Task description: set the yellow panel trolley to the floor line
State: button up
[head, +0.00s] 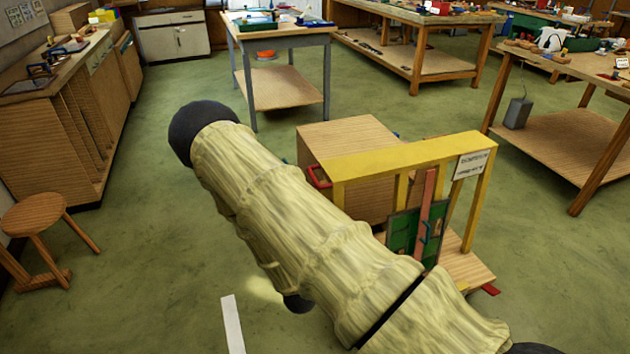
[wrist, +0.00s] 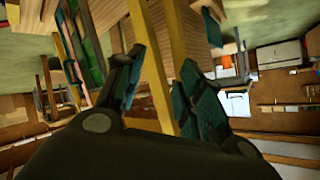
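The yellow panel trolley (head: 405,157) stands right of centre in the head view, upright, with a wooden base, a white sign, and green panels (head: 403,232) on it. A white floor line (head: 232,325) lies on the green floor at lower left, apart from the trolley. My sleeved arm crosses in front of the trolley and hides part of its left side. My gripper is hidden in the head view. In the wrist view my gripper (wrist: 160,92) is open, with a yellowish bar (wrist: 148,50) of the trolley between its fingers; I cannot tell whether they touch it.
A wooden box (head: 345,135) stands right behind the trolley. A stool (head: 35,215) and a cabinet (head: 60,130) are at left. A grey-legged table (head: 280,36) stands behind, and a workbench (head: 570,143) at right. The floor around the white line is clear.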

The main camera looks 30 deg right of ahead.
jog(key=w+d+r+m+t+h, duration=0.25)
jog(key=w+r+m, duration=0.25)
jog(key=w+r, duration=0.3)
jog(key=m+h, duration=0.5)
jog(key=m, duration=0.3)
send_near(313, 176)
jog(key=x, duration=0.6)
jog(key=f+p+x, duration=0.1)
jog(key=x, duration=0.3)
jog(key=shift+d, duration=0.1)
grip_shut()
